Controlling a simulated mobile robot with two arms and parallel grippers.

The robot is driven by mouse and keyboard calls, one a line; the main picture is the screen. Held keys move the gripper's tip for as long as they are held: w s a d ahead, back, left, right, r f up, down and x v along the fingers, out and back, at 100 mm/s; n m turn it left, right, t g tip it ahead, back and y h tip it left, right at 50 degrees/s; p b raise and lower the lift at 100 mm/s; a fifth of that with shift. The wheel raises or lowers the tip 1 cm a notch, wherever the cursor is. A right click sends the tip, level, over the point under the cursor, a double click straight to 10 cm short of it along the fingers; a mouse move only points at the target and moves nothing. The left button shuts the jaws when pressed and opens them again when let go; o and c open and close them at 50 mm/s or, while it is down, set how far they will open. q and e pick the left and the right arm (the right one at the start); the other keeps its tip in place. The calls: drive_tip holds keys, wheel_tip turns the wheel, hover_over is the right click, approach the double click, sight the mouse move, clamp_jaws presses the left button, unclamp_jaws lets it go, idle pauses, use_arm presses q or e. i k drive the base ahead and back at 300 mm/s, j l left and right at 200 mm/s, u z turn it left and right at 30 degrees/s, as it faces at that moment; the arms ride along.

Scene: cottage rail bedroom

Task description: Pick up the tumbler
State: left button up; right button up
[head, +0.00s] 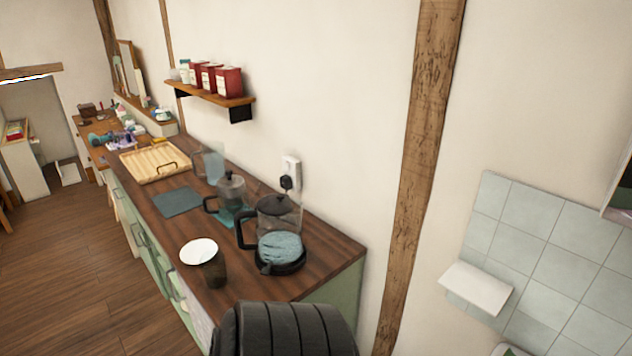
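A dark brown, smoky tumbler (214,272) stands upright near the front edge of the wooden counter (225,292). A round white piece (198,250) overlaps it at the upper left; I cannot tell whether it is a separate dish. The tumbler stands left of the kettle, with a small gap between them. Neither of my grippers shows in the head view.
A glass kettle (279,240) with a black handle stands right of the tumbler. Behind are a coffee pot (230,190), a dark mat (177,202), a clear container (208,162) and a wooden tray (150,163). A shelf (215,95) with red tins hangs above.

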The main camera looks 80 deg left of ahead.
sight(212, 262)
drive_tip(key=u, duration=3.2)
drive_tip(key=k+l+z, duration=0.15)
drive_tip(key=z, duration=0.25)
drive_tip(key=k+l+z, duration=0.1)
drive_tip(key=l+z, duration=0.3)
